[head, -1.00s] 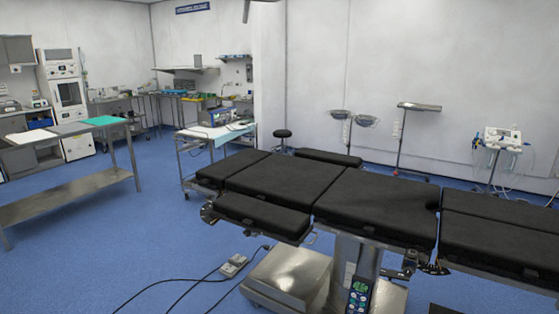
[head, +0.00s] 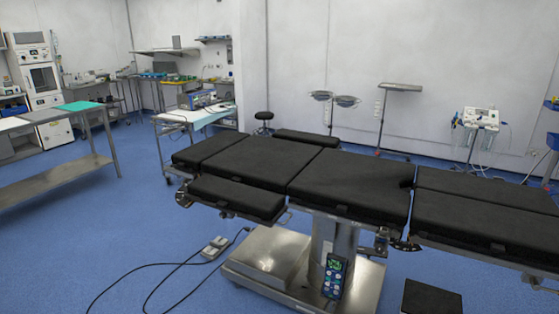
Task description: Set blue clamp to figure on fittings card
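I cannot make out a blue clamp or a fittings card in the head view. My gripper is not in view. The black-padded operating table (head: 262,160) stands across the middle and right, and no clamp or card shows on its pads. A steel side table (head: 60,180) at the left bears a teal sheet (head: 80,106) and a white sheet (head: 12,123). Items on the far benches are too small to tell.
A wheeled trolley (head: 165,150) with a light blue cover stands behind the operating table. A foot pedal (head: 215,247) and black cables lie on the floor. A dark step (head: 432,299) is at the lower right. Blue floor (head: 110,235) is open at the left front.

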